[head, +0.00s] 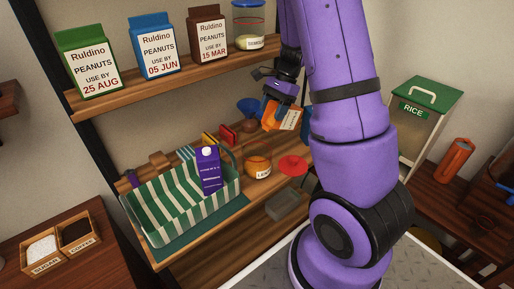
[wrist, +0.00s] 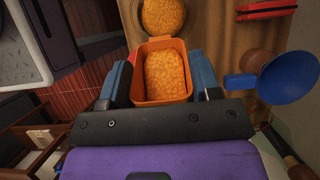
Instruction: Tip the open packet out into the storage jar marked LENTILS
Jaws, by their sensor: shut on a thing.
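My gripper (wrist: 167,88) is shut on an open orange packet (wrist: 145,92), with a finger on each side. In the head view the packet (head: 270,116) is held tilted, above the lower shelf and behind my arm. Orange lentils (wrist: 168,75) show inside it. A round glass jar (head: 258,168) stands below on the lower shelf. Its small label starts with L; the rest is hard to read. The jar also shows at the top of the wrist view (wrist: 164,16), with orange grains in it, just beyond the packet's mouth. Nothing is seen falling.
A red lid (head: 293,166) lies right of the jar. A striped basket (head: 165,222) with a purple carton (head: 208,170) stands to the left. A blue funnel (wrist: 288,78) is near the packet. The upper shelf (head: 180,75) holds cartons and another jar (head: 248,25).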

